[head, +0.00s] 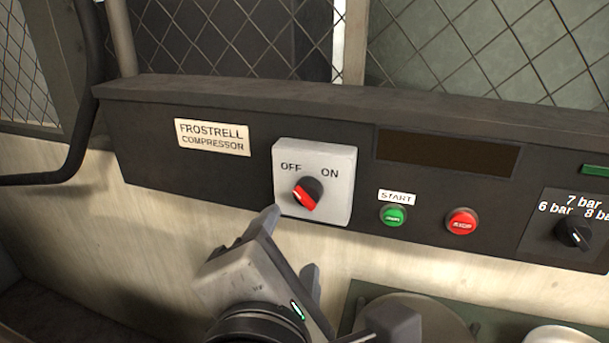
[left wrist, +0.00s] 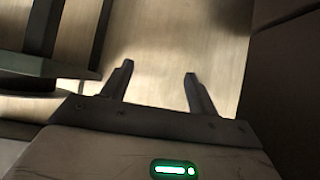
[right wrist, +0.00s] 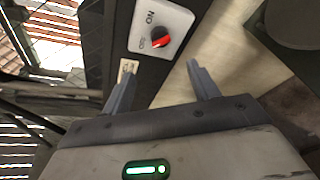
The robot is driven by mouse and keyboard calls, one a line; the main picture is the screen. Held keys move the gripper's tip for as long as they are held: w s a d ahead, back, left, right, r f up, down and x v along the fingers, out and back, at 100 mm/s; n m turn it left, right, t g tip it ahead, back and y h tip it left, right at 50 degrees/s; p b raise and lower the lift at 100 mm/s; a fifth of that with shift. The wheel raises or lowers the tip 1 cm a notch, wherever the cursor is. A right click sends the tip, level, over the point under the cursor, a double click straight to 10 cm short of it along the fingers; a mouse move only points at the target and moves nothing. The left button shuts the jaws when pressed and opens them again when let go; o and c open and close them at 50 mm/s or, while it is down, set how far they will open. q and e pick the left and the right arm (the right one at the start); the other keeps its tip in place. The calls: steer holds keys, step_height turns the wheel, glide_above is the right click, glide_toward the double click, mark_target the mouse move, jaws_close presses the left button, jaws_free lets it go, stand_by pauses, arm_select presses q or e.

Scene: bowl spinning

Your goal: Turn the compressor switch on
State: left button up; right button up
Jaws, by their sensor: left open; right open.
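The compressor switch (head: 340,165) is a light grey square plate marked OFF and ON on a dark panel. Its round dark knob with a red grip (head: 304,197) is tilted, its upper end toward OFF. My right gripper (head: 292,240) is open and empty, just below and in front of the switch, apart from the knob. In the right wrist view the knob (right wrist: 160,38) lies just beyond the open fingers (right wrist: 163,67). My left gripper (left wrist: 158,69) is open and empty in the left wrist view, over a pale wooden surface; it is outside the head view.
Right of the switch are a green start button (head: 393,215), a red stop button (head: 461,221) and a black pressure knob (head: 574,234). A FROSTRELL COMPRESSOR label (head: 212,137) is at left. Wire mesh (head: 470,50) stands behind. Round pale items (head: 430,312) sit below right.

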steer(key=b, duration=0.1)
glide_toward(305, 198)
steer(key=r+x, duration=0.1)
steer(key=x, duration=0.5)
steer(key=f+p+x, duration=0.1)
steer(key=x, duration=0.1)
steer(key=shift+w+d, duration=0.1)
steer(key=shift+w, duration=0.1)
steer(key=shift+w+f, duration=0.15)
steer(key=shift+w, duration=0.45)
arm_select(q)
steer(key=shift+s+f, duration=0.1)
steer(key=shift+s, duration=0.5)
steer(key=shift+f, duration=0.1)
arm_select(e)
steer(key=c, duration=0.9)
